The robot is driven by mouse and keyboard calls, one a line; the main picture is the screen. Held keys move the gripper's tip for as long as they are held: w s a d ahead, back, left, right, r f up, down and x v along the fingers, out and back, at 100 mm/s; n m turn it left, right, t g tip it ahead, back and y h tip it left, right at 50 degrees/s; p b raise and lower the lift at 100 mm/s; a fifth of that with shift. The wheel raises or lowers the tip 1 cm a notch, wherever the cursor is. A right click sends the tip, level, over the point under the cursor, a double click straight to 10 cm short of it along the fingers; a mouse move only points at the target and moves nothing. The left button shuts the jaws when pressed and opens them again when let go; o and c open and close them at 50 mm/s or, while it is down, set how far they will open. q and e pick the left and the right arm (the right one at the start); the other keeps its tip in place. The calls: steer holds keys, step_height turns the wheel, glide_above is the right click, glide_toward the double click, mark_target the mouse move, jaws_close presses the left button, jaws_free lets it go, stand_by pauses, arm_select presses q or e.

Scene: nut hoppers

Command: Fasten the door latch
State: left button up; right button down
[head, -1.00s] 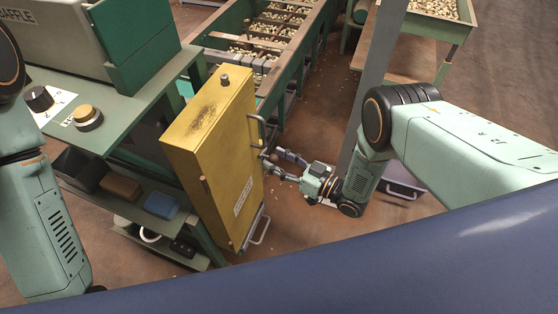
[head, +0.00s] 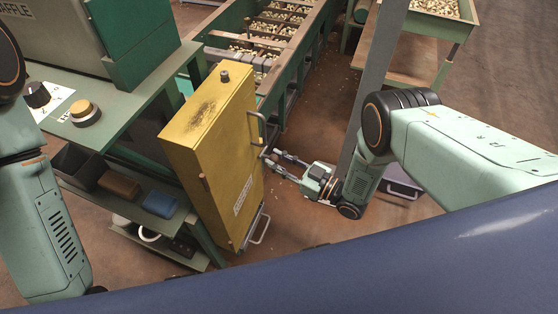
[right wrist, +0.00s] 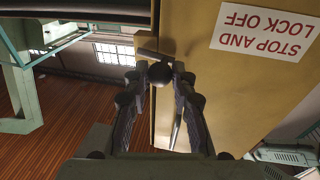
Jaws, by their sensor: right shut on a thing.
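The yellow door (head: 222,165) stands upright at the side of the green machine, scuffed on its top, with a white label on its face. In the right wrist view the door (right wrist: 215,80) shows its upside-down "STOP AND LOCK OFF" label (right wrist: 263,32). My right gripper (head: 271,158) is at the door's right edge, just below the upper bar handle (head: 262,130). In the right wrist view its fingertips (right wrist: 160,75) are closed around a dark round latch knob (right wrist: 160,74). Much of the latch is hidden by the fingers. My left gripper is out of view.
A lower bar handle (head: 261,230) sticks out from the door. A grey post (head: 375,80) rises near my right arm. Brown floor (head: 310,230) lies open below the gripper.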

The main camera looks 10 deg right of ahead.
steer(key=shift+s+f+n+y+b, duration=0.1)
steer(key=shift+f+n+y+b, duration=0.25)
steer(key=shift+n, duration=0.75)
steer(key=c, duration=1.1)
jaws_free()
steer(key=r+v, duration=0.1)
steer(key=v, duration=1.1)
steer(key=shift+f, duration=0.45)
